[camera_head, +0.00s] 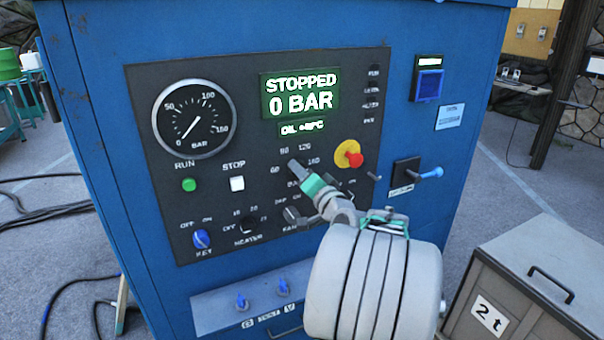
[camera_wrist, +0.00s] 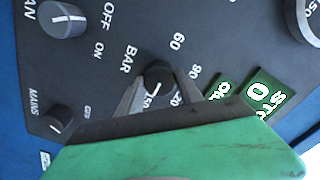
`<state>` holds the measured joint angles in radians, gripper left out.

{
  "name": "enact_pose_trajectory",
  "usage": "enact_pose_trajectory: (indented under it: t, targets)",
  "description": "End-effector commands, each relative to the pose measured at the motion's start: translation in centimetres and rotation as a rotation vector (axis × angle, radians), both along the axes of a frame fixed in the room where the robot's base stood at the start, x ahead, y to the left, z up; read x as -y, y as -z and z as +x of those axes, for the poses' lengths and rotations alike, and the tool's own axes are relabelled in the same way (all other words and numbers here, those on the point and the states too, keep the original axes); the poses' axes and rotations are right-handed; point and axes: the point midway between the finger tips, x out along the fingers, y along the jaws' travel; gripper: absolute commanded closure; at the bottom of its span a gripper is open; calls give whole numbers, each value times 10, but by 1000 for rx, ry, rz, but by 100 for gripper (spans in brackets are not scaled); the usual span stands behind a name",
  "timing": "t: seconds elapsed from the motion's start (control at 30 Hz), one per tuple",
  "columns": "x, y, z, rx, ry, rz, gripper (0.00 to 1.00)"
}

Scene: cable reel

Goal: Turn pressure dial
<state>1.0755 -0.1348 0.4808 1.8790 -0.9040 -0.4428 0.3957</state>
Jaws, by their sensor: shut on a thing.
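The pressure dial is a small black knob marked BAR, on the dark control panel (camera_head: 262,215) of a blue cabinet. In the wrist view the dial (camera_wrist: 158,76) sits between the two grey fingers of my gripper (camera_wrist: 161,90), which is shut on it. Its white pointer line points down and slightly left, towards the high-number side of the scale. In the head view my gripper (camera_head: 299,172) reaches the panel from the lower right and covers most of the dial. The display (camera_head: 300,95) reads STOPPED, 0 BAR. The gauge (camera_head: 194,120) needle points near 0.
A red emergency button (camera_head: 353,158) on yellow sits just right above my gripper. A fan knob (camera_head: 292,215) is close below. The key switch (camera_head: 201,239), green run button (camera_head: 189,184) and white stop button (camera_head: 237,183) lie to the left. A grey box (camera_head: 525,285) stands at lower right.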

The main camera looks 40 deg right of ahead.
Motion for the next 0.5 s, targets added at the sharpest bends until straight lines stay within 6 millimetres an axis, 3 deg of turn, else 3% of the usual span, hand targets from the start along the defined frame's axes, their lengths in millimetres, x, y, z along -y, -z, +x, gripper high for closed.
enact_pose_trajectory:
  t: [0.47, 0.5]
  targets:
    - [0, 0, 0, 7, 1, 20, 98]
    - [0, 0, 0, 7, 1, 20, 57]
